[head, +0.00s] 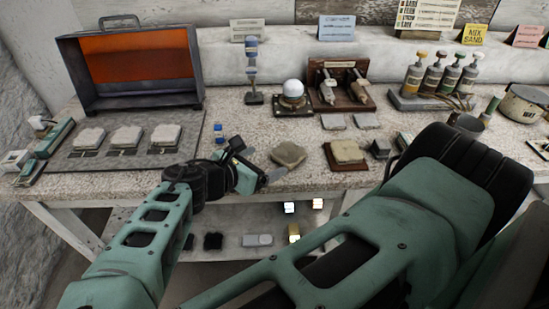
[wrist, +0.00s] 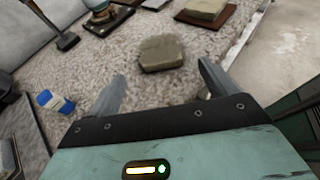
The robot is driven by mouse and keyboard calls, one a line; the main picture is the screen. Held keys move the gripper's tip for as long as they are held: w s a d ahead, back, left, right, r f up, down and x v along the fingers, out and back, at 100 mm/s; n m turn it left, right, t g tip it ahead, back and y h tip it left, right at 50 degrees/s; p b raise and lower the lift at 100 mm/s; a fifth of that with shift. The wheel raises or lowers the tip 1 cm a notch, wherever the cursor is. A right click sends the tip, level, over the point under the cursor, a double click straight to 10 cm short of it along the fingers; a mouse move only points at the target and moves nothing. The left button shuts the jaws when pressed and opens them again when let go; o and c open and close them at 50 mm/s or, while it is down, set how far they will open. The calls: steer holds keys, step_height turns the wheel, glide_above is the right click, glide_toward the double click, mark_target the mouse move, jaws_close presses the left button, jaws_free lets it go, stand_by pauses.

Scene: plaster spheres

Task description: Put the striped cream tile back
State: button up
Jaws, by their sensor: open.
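A beige, rough-edged tile (head: 288,154) lies flat on the speckled bench top near its front edge. It also shows in the wrist view (wrist: 160,53), just beyond my fingertips and roughly centred between them. A second, yellowish cream tile (head: 347,151) rests on a dark reddish-brown board (head: 334,163) to its right, seen at the top of the wrist view (wrist: 205,8). I cannot make out stripes on either tile. My gripper (head: 268,178) is open and empty, its fingers (wrist: 160,85) apart from the loose tile.
Three pale tiles (head: 126,136) sit on a grey mat (head: 75,160) at left, before an open case with an orange panel (head: 135,56). A domed device (head: 292,92) and bottles (head: 436,77) stand farther back.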

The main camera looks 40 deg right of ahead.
steer(key=shift+v, duration=1.2)
